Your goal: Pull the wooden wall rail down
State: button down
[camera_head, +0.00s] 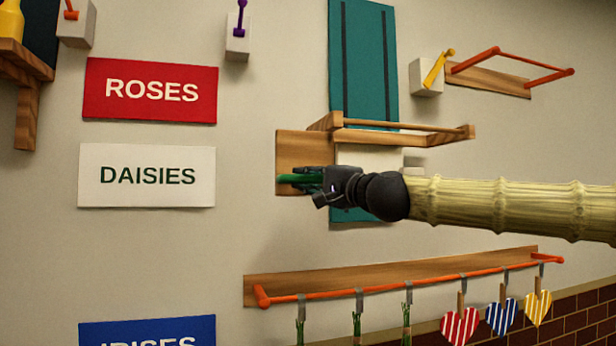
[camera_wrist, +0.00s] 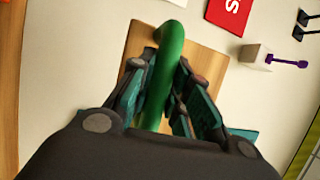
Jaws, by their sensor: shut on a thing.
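The wooden wall rail (camera_head: 405,127) juts from the wall in front of a tall teal panel (camera_head: 364,60) with two dark vertical slots. A wooden plate (camera_head: 300,150) is at its left, and it also shows in the wrist view (camera_wrist: 212,72). A green bent handle (camera_head: 288,179) comes off this plate. My gripper (camera_head: 308,179) is below the rail's left end, shut on the green handle. In the wrist view the handle (camera_wrist: 170,42) runs between my two fingers. My arm hides part of the teal panel.
Below, an orange rail (camera_head: 400,283) carries hanging stems and striped hearts (camera_head: 460,325). Another orange rail (camera_head: 520,65) is at the upper right, beside a white box with a yellow lever (camera_head: 437,68). A DAISIES sign (camera_head: 147,192) is left.

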jog(key=shift+f+b, duration=0.35)
jog(key=shift+f, duration=0.5)
jog(key=c, duration=1.3)
grip_release()
jog(key=shift+s, duration=0.1)
jog(key=v, duration=1.1)
jog(key=shift+s+d, duration=0.3)
